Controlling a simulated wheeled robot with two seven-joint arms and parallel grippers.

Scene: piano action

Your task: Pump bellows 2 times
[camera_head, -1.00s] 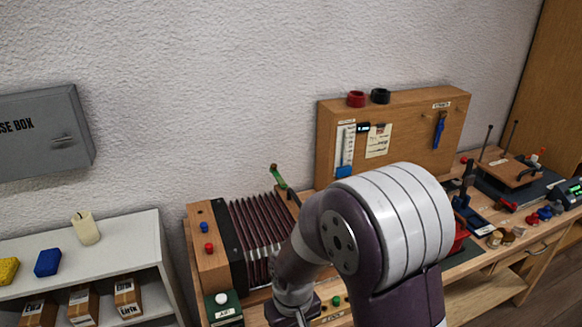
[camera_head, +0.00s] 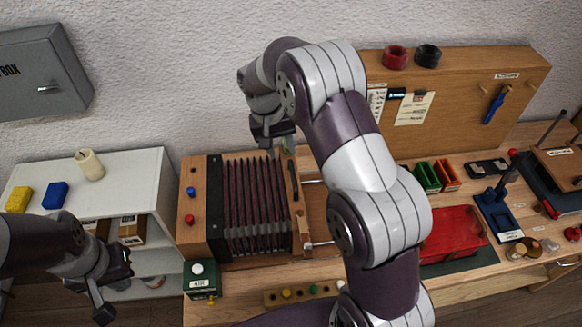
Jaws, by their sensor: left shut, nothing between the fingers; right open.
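The bellows (camera_head: 255,205) has dark red pleats between a wooden left block (camera_head: 194,213) and a wooden right board (camera_head: 299,213). It lies on the workbench, its pleats partly spread. My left gripper (camera_head: 104,314) is shut and empty, low at the left, in front of the white shelf and apart from the bellows.
Metal rails (camera_head: 321,243) run right of the bellows board. A green box with a white button (camera_head: 201,277) stands at the front left. A red tray (camera_head: 453,235) and small tools fill the bench's right side. A white shelf (camera_head: 133,170) stands at left. My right arm crosses the middle.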

